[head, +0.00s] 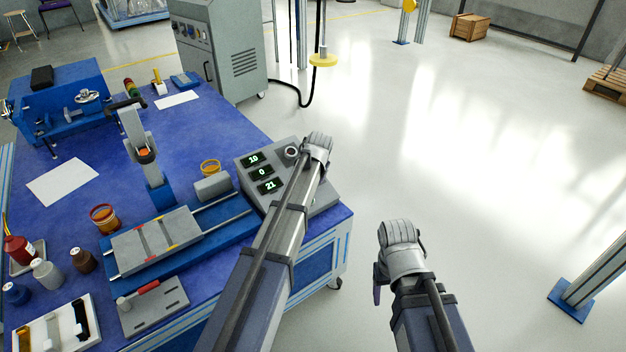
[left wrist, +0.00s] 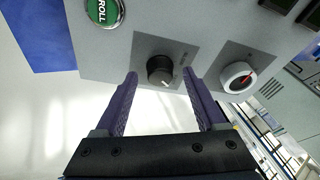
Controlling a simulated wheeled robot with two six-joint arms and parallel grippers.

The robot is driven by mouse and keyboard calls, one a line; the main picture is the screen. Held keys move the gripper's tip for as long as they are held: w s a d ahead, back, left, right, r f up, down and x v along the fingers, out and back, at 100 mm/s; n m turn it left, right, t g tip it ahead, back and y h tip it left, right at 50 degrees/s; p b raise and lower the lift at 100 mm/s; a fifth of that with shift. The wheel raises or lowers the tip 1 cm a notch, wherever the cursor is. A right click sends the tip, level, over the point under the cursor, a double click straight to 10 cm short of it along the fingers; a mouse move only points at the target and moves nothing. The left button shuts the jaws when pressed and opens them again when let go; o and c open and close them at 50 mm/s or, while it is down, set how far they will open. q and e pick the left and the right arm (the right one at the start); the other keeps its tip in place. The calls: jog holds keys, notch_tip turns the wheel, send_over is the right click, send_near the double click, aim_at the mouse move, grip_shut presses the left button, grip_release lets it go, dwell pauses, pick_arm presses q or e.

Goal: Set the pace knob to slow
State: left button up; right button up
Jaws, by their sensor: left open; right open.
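The control box (head: 322,197) sits at the table's right corner, with lit displays (head: 262,171) reading 10, 0 and 21. In the left wrist view its panel holds a dark knob (left wrist: 160,70) with a white pointer line and a white knob (left wrist: 238,76) with a red pointer. Their labels are too small to read, so I cannot tell which sets the pace. My left gripper (left wrist: 161,80) is open, its purple fingertips either side of the dark knob, apparently without touching it. My right gripper (head: 379,286) is open and empty beyond the table's right edge, its fingers partly hidden.
A green button (left wrist: 103,12) is on the same panel. The blue table (head: 230,130) carries a sliding carriage (head: 155,242), a clamp stand (head: 140,150), jars and trays left of the box. A grey cabinet (head: 215,50) stands behind.

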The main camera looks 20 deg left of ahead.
pick_arm(q)
jog(key=shift+f, duration=0.1)
grip_shut()
dwell(0.6)
